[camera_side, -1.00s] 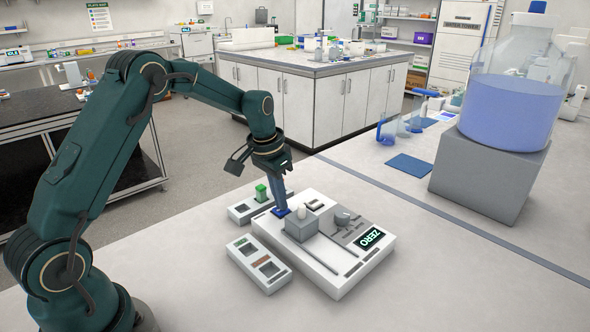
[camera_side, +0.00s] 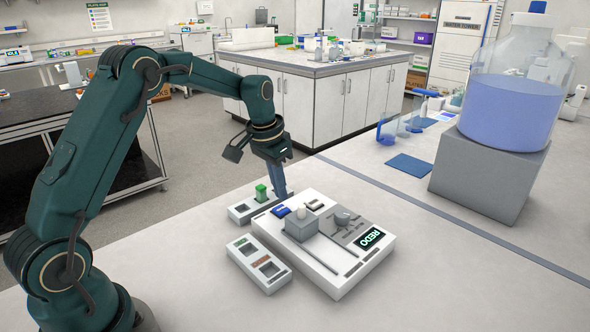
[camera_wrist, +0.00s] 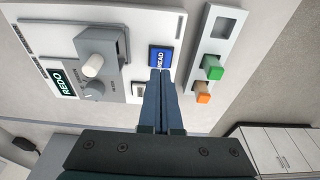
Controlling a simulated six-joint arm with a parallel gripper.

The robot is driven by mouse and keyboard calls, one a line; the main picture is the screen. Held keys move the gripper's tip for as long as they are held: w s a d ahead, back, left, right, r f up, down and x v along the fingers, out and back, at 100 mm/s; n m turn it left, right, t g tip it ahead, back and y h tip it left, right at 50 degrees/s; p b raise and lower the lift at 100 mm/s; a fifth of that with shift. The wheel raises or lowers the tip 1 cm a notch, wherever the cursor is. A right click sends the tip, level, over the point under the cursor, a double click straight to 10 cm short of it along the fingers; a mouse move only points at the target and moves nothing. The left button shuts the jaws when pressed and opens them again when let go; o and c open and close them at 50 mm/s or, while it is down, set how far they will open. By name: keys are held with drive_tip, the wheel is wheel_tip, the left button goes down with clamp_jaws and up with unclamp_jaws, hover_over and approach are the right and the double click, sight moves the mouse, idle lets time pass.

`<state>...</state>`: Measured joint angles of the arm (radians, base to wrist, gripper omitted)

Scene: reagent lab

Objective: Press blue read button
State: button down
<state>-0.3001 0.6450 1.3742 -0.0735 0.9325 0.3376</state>
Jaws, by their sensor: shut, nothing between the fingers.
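The blue READ button (camera_side: 281,211) sits on the back left part of the white instrument (camera_side: 343,283). In the wrist view the button (camera_wrist: 160,57) shows its READ label, just past my fingertips. The instrument's display (camera_side: 370,238) reads REDO. My gripper (camera_side: 280,194) is shut and empty, pointing down behind and above the button in the side view. In the wrist view the shut fingers (camera_wrist: 161,74) seem to overlap the button's lower edge. They look apart from it in the side view.
A rack with a green-capped cuvette (camera_side: 261,193) and an orange one (camera_wrist: 203,94) stands close behind the instrument. A grey block (camera_side: 487,180) bears a large blue-liquid bottle (camera_side: 510,112). The bench front is clear.

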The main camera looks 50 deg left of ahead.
drive_tip(key=shift+r, duration=2.05)
drive_tip(key=shift+d+r, duration=0.1)
drive_tip(key=shift+r, duration=0.05)
wheel_tip(320, 180, up, 6)
drive_tip(key=t, duration=0.2)
hover_over(281, 209)
drive_tip(key=s+d, duration=0.1)
drive_tip(key=d, duration=0.2)
drive_tip(key=s+d+r+m+t, duration=0.1)
drive_tip(key=s+d+r, duration=0.4)
drive_tip(key=s, duration=0.3)
drive_tip(key=s+d+f, duration=0.1)
drive_tip(key=s+f, duration=0.2)
drive_tip(key=s, duration=0.3)
drive_tip(key=s+d+f+n, duration=0.1)
drive_tip(key=s+f, duration=0.3)
drive_tip(key=s, duration=0.3)
drive_tip(key=shift+s, duration=0.15)
